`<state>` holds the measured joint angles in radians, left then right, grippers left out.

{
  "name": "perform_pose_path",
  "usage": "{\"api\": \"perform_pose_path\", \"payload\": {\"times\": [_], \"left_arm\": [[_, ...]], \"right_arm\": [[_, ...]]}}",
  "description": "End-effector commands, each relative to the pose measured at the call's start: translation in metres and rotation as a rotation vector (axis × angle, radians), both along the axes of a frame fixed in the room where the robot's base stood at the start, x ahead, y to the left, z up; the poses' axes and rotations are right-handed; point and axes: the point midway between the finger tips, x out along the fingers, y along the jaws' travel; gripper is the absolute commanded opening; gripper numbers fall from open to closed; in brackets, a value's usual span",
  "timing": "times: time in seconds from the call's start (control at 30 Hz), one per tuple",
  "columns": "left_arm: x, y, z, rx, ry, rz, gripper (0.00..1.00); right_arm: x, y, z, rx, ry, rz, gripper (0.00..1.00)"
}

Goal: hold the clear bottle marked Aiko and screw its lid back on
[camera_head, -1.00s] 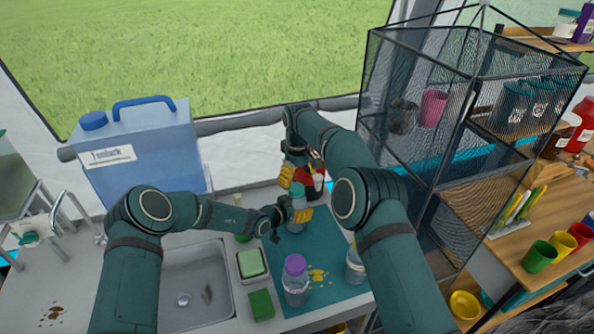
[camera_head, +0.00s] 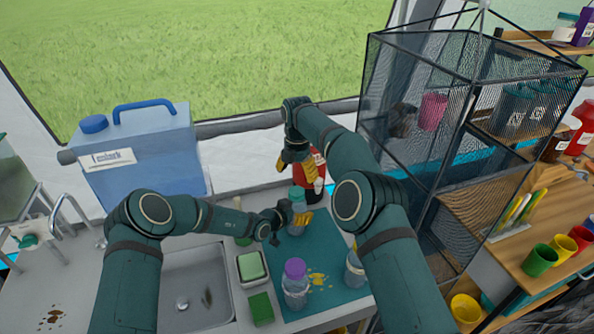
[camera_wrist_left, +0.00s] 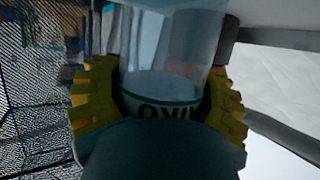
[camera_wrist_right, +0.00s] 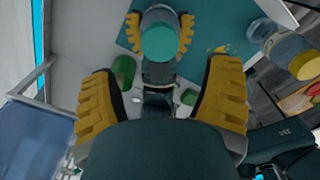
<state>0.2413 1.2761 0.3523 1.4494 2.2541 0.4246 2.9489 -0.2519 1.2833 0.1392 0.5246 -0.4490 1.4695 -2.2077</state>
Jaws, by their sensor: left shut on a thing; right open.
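The clear bottle (camera_head: 298,206) stands upright in my left gripper (camera_head: 299,219), above the teal mat. In the left wrist view its white label (camera_wrist_left: 165,108) shows dark letters, partly hidden, and the gripper's yellow fingers close on both sides. The teal lid (camera_wrist_right: 159,43) sits at the bottle's top in the right wrist view, and its edge also shows in the head view (camera_head: 297,192). I cannot tell how tightly it is on. My right gripper (camera_head: 294,165) is open and empty above the lid, pointing down, its fingers apart from it.
A purple-lidded bottle (camera_head: 295,285) and another clear bottle (camera_head: 353,270) stand on the teal mat (camera_head: 325,250). A red container (camera_head: 319,176) is behind my right gripper. The sink (camera_head: 195,290) and green sponge (camera_head: 251,266) are left. A mesh cabinet (camera_head: 420,130) stands right.

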Motion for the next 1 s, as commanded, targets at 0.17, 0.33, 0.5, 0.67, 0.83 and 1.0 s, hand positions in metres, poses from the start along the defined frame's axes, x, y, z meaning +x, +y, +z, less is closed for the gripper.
{"api": "perform_pose_path", "payload": {"times": [0.17, 0.33, 0.5, 0.67, 0.83, 1.0], "left_arm": [[0.000, 0.000, 0.000, -0.001, -0.001, 0.000, 0.00], [0.000, 0.000, 0.000, -0.001, -0.001, 0.000, 0.00], [0.000, 0.000, 0.000, -0.001, -0.001, 0.000, 0.00], [0.000, 0.000, 0.000, -0.001, -0.001, 0.000, 0.00], [0.000, 0.000, 0.000, -0.001, -0.001, 0.000, 0.00], [0.000, 0.000, 0.000, -0.001, -0.001, 0.000, 0.00]], "right_arm": [[0.001, -0.001, 0.004, 0.004, -0.005, 0.265, 0.78], [0.001, -0.001, 0.006, 0.007, -0.009, 0.423, 0.78], [0.001, -0.001, 0.007, 0.008, -0.010, 0.477, 0.78], [0.001, -0.001, 0.007, 0.008, -0.010, 0.479, 0.78], [0.001, -0.001, 0.006, 0.007, -0.010, 0.478, 0.78], [0.000, -0.001, -0.008, 0.006, -0.008, 0.478, 0.78]]}}
